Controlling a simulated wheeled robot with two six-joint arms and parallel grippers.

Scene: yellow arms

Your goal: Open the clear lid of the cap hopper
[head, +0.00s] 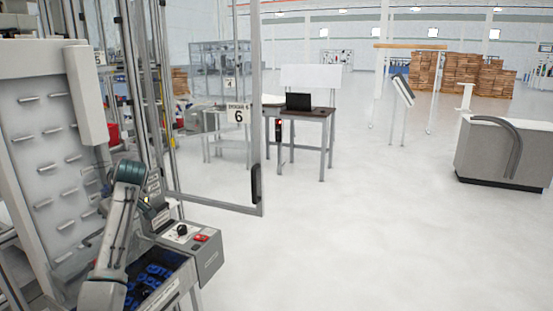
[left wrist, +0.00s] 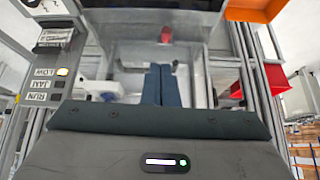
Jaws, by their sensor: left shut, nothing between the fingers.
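The cap hopper (head: 178,289) is at the bottom left of the head view, a grey box with blue caps (head: 150,277) inside. I cannot make out its clear lid, nor tell whether it is open or shut. My left arm rises in front of the hopper's left part, with its teal wrist above the hopper. The left gripper's fingers are not clear in the head view. In the left wrist view my left gripper (left wrist: 159,68) has its two dark blue fingers together with nothing between them. My right gripper is not in view.
A grey control box (head: 190,240) with a black knob and red button adjoins the hopper. A framed clear door (head: 258,130) stands open to the right.

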